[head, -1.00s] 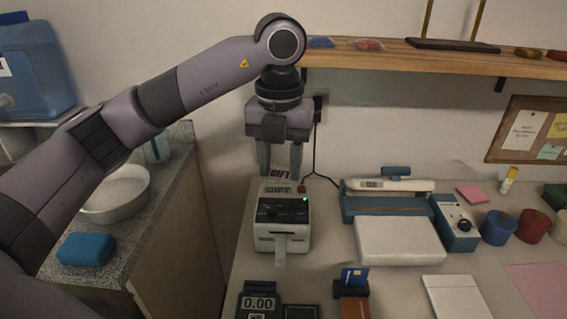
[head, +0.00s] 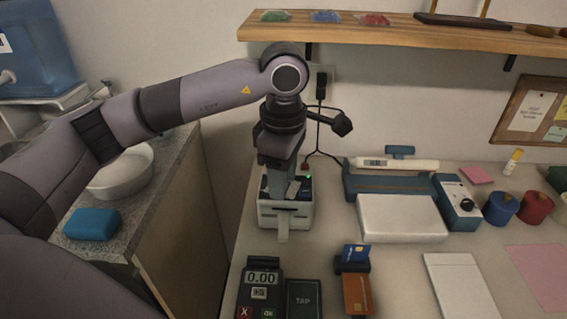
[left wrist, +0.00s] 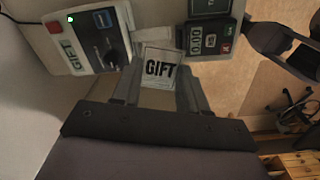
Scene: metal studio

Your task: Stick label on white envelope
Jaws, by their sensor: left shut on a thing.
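My left gripper (head: 285,188) points down over the label printer (head: 285,216) and is shut on a small white label. The left wrist view shows the label (left wrist: 160,70) between the fingers of the left gripper (left wrist: 161,85), with "GIFT" in dark letters facing that camera. The printer (left wrist: 80,42) is beside it, with a green light. A flat white rectangle (head: 462,286), probably the envelope, lies on the counter at the lower right, apart from the gripper.
A sealer (head: 393,185) with a white plate (head: 400,218) is behind. A pink sheet (head: 541,276) lies at right. A shelf (head: 400,34) overhangs the back.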

